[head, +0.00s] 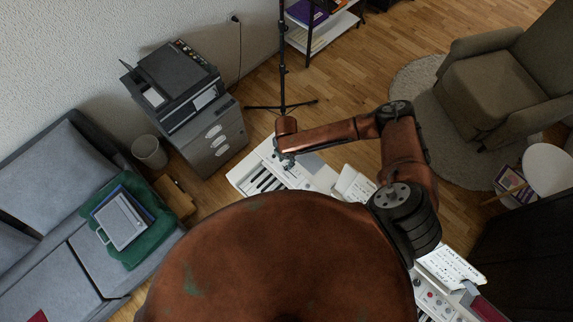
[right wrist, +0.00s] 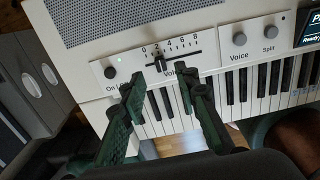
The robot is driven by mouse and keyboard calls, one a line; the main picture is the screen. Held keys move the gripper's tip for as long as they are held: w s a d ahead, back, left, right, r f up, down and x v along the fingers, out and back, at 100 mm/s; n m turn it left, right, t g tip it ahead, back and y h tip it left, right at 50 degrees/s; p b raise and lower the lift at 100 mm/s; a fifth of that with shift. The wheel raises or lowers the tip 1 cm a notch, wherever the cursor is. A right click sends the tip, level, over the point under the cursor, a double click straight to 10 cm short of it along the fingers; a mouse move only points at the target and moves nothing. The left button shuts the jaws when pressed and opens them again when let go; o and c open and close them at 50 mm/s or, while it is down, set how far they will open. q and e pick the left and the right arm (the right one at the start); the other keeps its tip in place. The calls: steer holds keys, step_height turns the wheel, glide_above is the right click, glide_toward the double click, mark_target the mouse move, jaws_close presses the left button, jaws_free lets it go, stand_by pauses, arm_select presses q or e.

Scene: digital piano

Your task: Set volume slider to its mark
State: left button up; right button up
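The volume slider (right wrist: 160,62) is a black knob on a white panel of the piano (head: 240,179), under a scale numbered 0 to 8. The knob sits toward the low end, near the 2. A separate target mark is too small to make out. My right gripper (right wrist: 162,82) is open, with its two green-black fingers on either side of and just short of the knob, apparently not holding it. In the head view my right gripper (head: 287,158) is over the left end of the piano. My left gripper is not in view.
A round knob (right wrist: 110,72) is left of the slider; the Voice knob (right wrist: 239,39) and Split knob (right wrist: 270,31) are to its right. Black and white keys (right wrist: 245,85) lie just below. A tripod stand (head: 282,70) and a printer (head: 178,80) stand behind the piano.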

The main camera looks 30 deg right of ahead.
mark_target(286, 167)
step_height(286, 167, up, 7)
stand_by(0.3)
